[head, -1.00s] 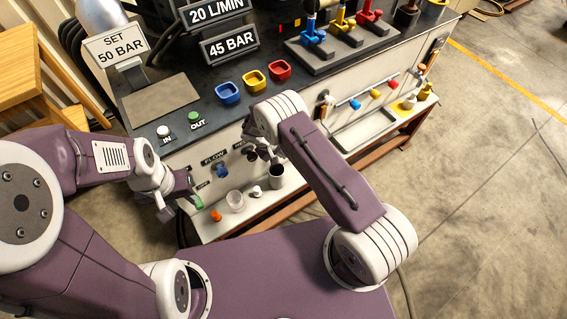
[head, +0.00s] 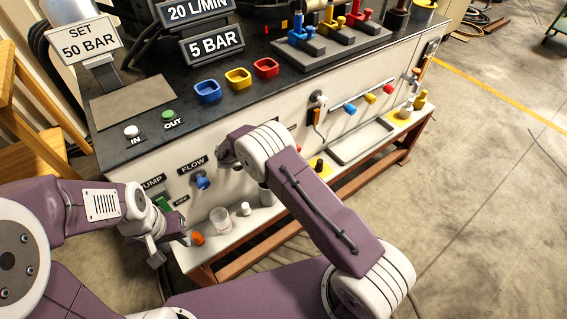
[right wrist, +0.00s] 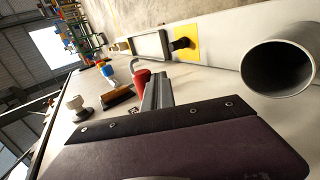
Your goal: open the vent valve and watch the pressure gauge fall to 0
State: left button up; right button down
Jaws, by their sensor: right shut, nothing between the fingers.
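The pressure readout sign (head: 216,45) shows 5 BAR in the head view. The vent valve is not clearly identifiable there; my right forearm covers part of the panel front. My right gripper (head: 228,158) is mostly hidden by its own wrist, close to the panel right of the FLOW label (head: 193,165). In the right wrist view its grey finger end (right wrist: 158,90) is beside a red handle-like part (right wrist: 141,84); I cannot tell if they touch. It is shut and empty. My left gripper (head: 171,246) is open and empty below the green PUMP switch (head: 162,203).
A SET 50 BAR sign (head: 88,40) and 20 L/MIN sign (head: 193,10) stand on the bench. A blue FLOW knob (head: 202,182) is on the panel. An orange piece (head: 198,238) and clear cup (head: 220,220) stand on the lower shelf. A large grey tube (right wrist: 280,67) is near my right wrist.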

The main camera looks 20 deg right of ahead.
jog(key=shift+w+d+r+t+h+b, duration=0.2)
jog(key=shift+d+t+h+b, duration=0.15)
jog(key=shift+h+b, duration=0.35)
jog(key=shift+d+r, duration=0.1)
jog(key=shift+r, duration=0.1)
jog(key=s+d+r+p, duration=0.2)
jog(key=s+d+r, duration=0.5)
jog(key=s+r, duration=0.2)
jog(key=shift+d+r, duration=0.3)
jog(key=shift+r, duration=0.6)
